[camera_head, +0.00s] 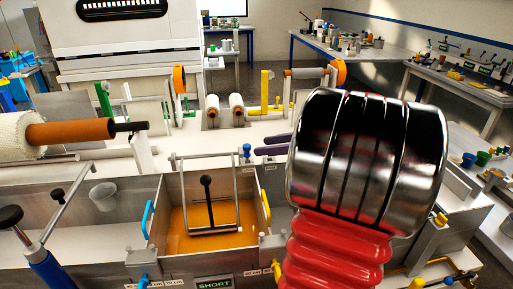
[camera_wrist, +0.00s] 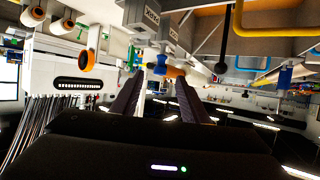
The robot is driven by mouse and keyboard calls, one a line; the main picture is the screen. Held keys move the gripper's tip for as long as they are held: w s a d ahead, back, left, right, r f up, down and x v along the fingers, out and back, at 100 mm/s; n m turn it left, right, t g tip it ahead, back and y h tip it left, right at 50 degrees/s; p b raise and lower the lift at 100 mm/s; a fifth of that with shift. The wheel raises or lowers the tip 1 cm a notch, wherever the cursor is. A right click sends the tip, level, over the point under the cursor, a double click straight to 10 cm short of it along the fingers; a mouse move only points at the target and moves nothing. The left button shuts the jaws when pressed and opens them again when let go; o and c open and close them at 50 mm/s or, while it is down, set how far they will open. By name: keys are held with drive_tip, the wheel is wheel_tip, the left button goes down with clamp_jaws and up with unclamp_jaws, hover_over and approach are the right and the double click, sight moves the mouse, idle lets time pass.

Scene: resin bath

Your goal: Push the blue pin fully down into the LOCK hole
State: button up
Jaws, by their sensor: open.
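The blue pin (camera_head: 247,150) stands upright at the back right corner of the resin bath, its knob raised above the rim. My gripper (camera_head: 259,145) shows as two purple fingers just right of the pin, partly hidden by my red bellows arm. In the wrist view my gripper (camera_wrist: 160,76) is open, and a small blue knob (camera_wrist: 160,69), seemingly the pin, appears between the fingertips, apparently beyond them. Contact cannot be made out. The LOCK hole and its label cannot be made out in the head view.
The bath (camera_head: 162,205) holds amber resin, with a metal frame and a black-knobbed lever (camera_head: 206,181) standing up in it. A blue handle (camera_head: 147,219) is on its left wall. A SHORT sign (camera_head: 214,284) is at the front. An orange-brown roller (camera_head: 70,131) lies at the left.

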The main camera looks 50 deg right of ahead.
drive_tip(key=shift+v, duration=0.95)
idle(0.4)
